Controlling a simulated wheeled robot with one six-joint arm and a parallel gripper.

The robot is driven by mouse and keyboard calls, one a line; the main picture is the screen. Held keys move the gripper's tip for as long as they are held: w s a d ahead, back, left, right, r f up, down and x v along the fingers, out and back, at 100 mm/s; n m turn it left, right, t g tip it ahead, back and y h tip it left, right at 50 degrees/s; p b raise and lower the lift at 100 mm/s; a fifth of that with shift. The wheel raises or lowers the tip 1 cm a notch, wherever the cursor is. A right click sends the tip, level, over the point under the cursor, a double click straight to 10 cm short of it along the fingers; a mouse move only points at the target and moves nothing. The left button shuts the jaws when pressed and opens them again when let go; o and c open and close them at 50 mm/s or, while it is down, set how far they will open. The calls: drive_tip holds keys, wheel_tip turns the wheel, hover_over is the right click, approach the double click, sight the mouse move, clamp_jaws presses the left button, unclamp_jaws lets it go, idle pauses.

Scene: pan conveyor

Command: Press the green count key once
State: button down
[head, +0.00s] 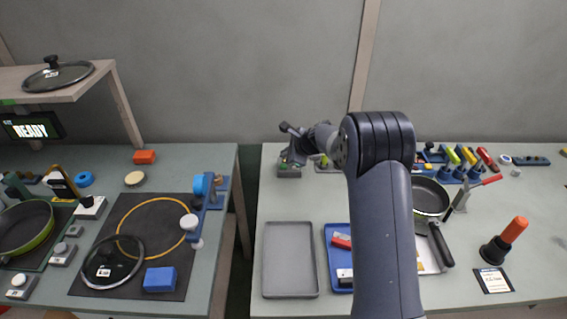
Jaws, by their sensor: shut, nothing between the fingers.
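A small grey key box (289,172) stands near the back left of the right-hand table in the head view. A bit of green shows on its top, probably the green count key (283,164), but it is small and partly covered. My gripper (291,160) is shut and empty, its fingers pointing down over the box. I cannot tell whether the fingertips touch a key.
A grey tray (290,262) and a blue tray (333,236) lie in front of the box. A pan (429,198) and an orange-handled tool (504,243) are at right. A gap separates the left table, where a display (32,128) reads READY.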

sight(286, 167)
wheel_tip(286, 167, up, 3)
drive_tip(key=shift+r+p, duration=0.15)
drive_tip(key=shift+p, duration=0.85)
